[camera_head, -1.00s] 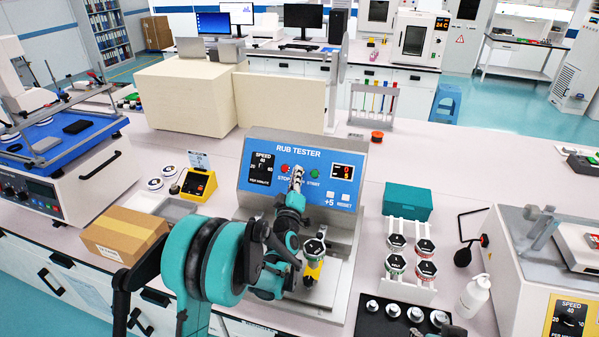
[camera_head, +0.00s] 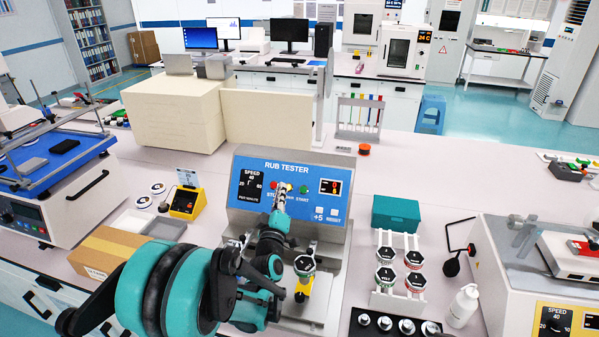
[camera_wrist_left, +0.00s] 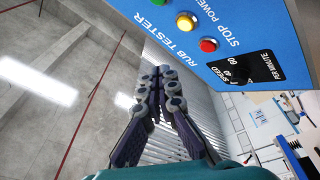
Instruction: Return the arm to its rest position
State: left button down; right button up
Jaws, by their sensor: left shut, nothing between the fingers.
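My left arm comes in from the bottom left in the head view. Its gripper (camera_head: 281,196) is raised in front of the rub tester's blue panel (camera_head: 246,208), partly covering the button row. In the left wrist view the gripper (camera_wrist_left: 166,78) is shut and empty, its fingers side by side. The panel (camera_wrist_left: 255,25) fills the top right there, with a green button (camera_wrist_left: 162,70), yellow button (camera_wrist_left: 187,21) and red button (camera_wrist_left: 208,45). My right gripper is not in view.
A yellow holder (camera_head: 303,287) with a round cap stands on the tester's base right of my arm. A white rack (camera_head: 383,299) of capped jars and a teal box (camera_head: 397,213) stand further right. A cardboard box (camera_head: 108,252) lies left of my arm.

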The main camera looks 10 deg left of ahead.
pick_arm(q)
jog(key=s+d+f+m+g, duration=0.1)
jog(key=s+f+m+g, duration=0.2)
jog(key=s, duration=0.8)
jog(key=s+d+f+m+g+h, duration=0.1)
jog(key=s+f+m+g, duration=0.2)
jog(key=s, duration=0.8)
jog(key=s+f+m+g+h, duration=0.1)
jog(key=s+f+m+g, duration=0.1)
jog(key=s+m+g, duration=0.4)
jog(key=s, duration=0.5)
jog(key=shift+s+d+f+g, duration=0.4)
